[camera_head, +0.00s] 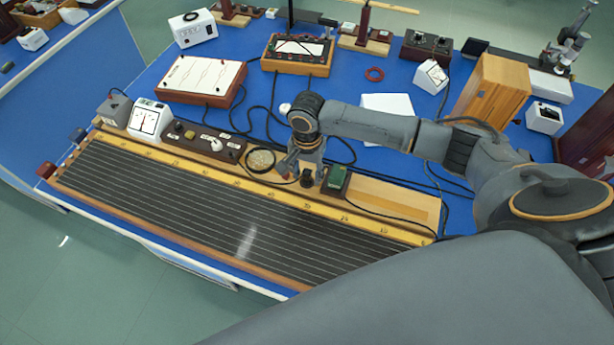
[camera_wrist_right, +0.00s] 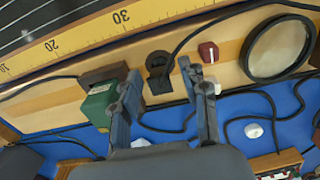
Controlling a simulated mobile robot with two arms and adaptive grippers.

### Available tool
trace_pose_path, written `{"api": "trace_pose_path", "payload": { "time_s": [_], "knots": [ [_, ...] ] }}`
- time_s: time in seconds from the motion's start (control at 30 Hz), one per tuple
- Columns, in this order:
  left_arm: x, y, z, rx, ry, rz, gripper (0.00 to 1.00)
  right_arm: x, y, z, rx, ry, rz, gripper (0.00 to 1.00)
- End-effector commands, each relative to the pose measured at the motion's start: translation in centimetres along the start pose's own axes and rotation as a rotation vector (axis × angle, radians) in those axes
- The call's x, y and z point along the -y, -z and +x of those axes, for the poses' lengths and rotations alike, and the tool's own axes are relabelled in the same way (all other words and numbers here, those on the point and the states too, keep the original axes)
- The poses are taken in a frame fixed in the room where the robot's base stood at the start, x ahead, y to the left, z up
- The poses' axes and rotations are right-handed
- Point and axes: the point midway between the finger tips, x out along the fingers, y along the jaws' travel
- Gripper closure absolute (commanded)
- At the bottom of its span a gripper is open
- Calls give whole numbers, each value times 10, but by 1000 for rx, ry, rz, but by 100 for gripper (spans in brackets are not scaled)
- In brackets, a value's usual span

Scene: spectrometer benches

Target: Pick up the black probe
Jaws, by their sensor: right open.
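A small black piece with a round top, which looks like the black probe (camera_wrist_right: 157,66), stands on the wooden strip beside the yellow ruler scale, with a black cable beside it. In the head view the black probe (camera_head: 307,182) shows just below my right gripper (camera_head: 304,171). My right gripper also shows in the wrist view (camera_wrist_right: 160,74), open and pointing down. Its two fingers appear on either side of the black piece, with nothing gripped. I cannot tell whether they touch it. My left gripper is not in view.
A green-topped block (camera_head: 336,179) sits close on the right of the gripper. A round dish-like item (camera_head: 260,160) and a small red switch block (camera_wrist_right: 208,52) are on the other side. The long wired board (camera_head: 220,212) lies in front. Cables cross the blue bench.

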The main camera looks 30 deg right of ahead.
Motion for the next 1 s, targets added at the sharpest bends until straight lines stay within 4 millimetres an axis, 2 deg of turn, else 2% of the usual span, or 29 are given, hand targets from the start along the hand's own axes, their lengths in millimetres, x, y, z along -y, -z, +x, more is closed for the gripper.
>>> {"api": "trace_pose_path", "payload": {
  "time_s": [0.2,0.4,0.43,0.83,1.0],
  "knots": [
    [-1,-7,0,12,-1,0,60,0,0,1,0,1,0,56],
    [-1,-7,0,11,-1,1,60,0,0,0,-1,1,0,96],
    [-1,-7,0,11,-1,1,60,0,0,0,-1,1,0,100],
    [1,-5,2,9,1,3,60,0,1,-2,-1,1,1,100],
    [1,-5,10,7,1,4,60,1,1,-17,-3,4,1,100]
  ]
}}
